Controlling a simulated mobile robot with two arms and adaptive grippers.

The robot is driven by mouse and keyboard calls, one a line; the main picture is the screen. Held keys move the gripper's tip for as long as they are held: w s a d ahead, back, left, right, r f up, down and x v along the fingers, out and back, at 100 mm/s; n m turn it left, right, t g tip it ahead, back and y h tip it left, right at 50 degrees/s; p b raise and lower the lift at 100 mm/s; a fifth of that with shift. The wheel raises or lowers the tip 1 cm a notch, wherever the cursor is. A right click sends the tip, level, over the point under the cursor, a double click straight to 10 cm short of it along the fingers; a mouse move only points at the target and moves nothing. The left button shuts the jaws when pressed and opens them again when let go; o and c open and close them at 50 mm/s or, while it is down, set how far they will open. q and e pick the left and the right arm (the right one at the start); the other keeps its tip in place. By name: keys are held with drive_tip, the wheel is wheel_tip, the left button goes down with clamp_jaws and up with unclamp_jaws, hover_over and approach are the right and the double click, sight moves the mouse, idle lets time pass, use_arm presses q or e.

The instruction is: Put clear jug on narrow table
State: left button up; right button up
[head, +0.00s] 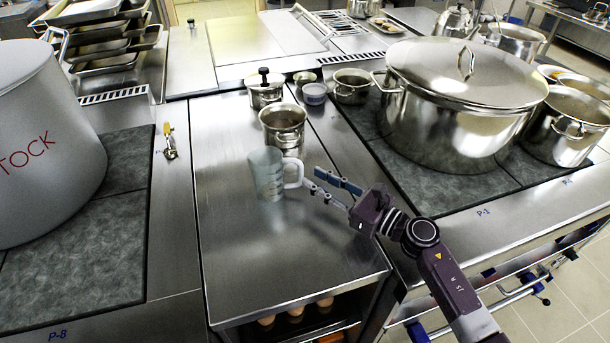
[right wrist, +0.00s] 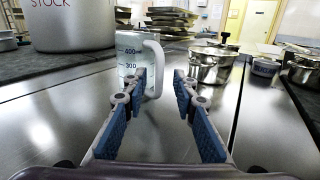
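The clear jug (head: 266,174) stands upright on the steel worktop, its white handle facing right, towards my right gripper. My right gripper (head: 322,184) is just right of the handle, with its fingers apart and nothing between them. In the right wrist view the jug (right wrist: 130,62) with its blue measuring marks stands ahead, left of centre, and the handle is beyond the open fingertips (right wrist: 158,80). I cannot tell whether a fingertip touches the handle. The narrow table cannot be made out for certain. My left gripper does not show.
A small steel pot (head: 283,128) stands right behind the jug. A lidded pot (head: 264,92) and small containers stand farther back. A large lidded stockpot (head: 455,110) is on the right, and a tall STOCK pot (head: 40,150) on the left. The worktop's front (head: 290,255) is clear.

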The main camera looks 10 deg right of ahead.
drive_tip(key=b+v, duration=0.1)
drive_tip(key=v, duration=0.5)
drive_tip(key=shift+s+d+f, duration=0.1)
drive_tip(key=shift+s+d, duration=0.3)
drive_tip(key=shift+s, duration=0.05)
